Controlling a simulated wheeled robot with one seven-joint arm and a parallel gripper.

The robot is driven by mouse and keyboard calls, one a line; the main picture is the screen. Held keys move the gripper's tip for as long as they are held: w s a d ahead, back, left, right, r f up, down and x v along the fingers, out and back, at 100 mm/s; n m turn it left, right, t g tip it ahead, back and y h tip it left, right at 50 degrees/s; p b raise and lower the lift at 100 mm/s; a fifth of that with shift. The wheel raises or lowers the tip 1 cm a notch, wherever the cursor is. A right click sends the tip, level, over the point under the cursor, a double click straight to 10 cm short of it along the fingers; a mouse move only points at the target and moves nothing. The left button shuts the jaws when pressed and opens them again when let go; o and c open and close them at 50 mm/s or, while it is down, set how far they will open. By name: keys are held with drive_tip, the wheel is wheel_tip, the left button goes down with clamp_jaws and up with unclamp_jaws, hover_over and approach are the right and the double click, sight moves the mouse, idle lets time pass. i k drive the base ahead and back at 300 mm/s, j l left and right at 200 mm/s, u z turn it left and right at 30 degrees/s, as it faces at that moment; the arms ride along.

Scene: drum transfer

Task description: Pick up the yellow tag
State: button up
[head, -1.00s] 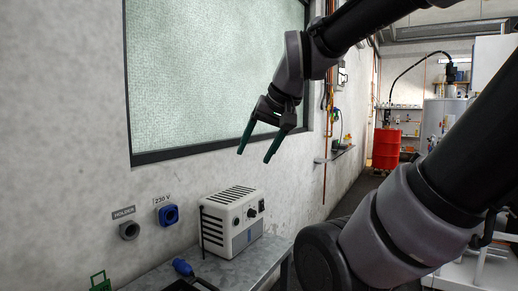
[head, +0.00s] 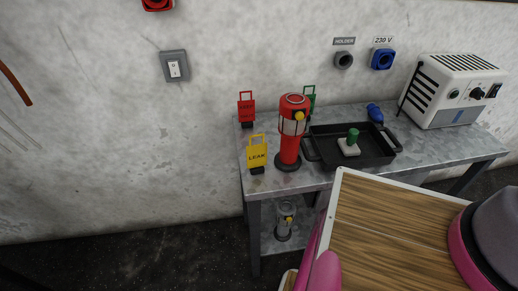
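The yellow tag (head: 257,152), lettered "LEAK", stands upright in a small black base at the front left corner of the grey metal bench (head: 258,187). It has an open loop at its top. A red tag (head: 246,109) stands behind it in a similar base, and a green tag (head: 309,97) stands farther right, partly hidden by a red lamp-like cylinder. My gripper is not in view now.
The red cylinder (head: 290,145) stands close right of the yellow tag. A black tray (head: 372,155) holds a green-handled block (head: 350,145). A white box device (head: 455,90) and blue plug (head: 375,112) are farther right. A wood-topped surface (head: 385,235) fills the lower right.

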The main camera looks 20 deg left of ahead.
sight(257, 154)
drive_tip(key=u, duration=1.5)
drive_tip(key=k+j+z, duration=0.3)
drive_tip(key=j, duration=0.3)
drive_tip(key=k+j+z, duration=0.5)
drive_tip(key=j, duration=0.3)
drive_tip(key=k+j+z, duration=0.25)
drive_tip(key=k+j, duration=0.15)
drive_tip(key=i+j, duration=0.15)
drive_tip(key=i, duration=0.05)
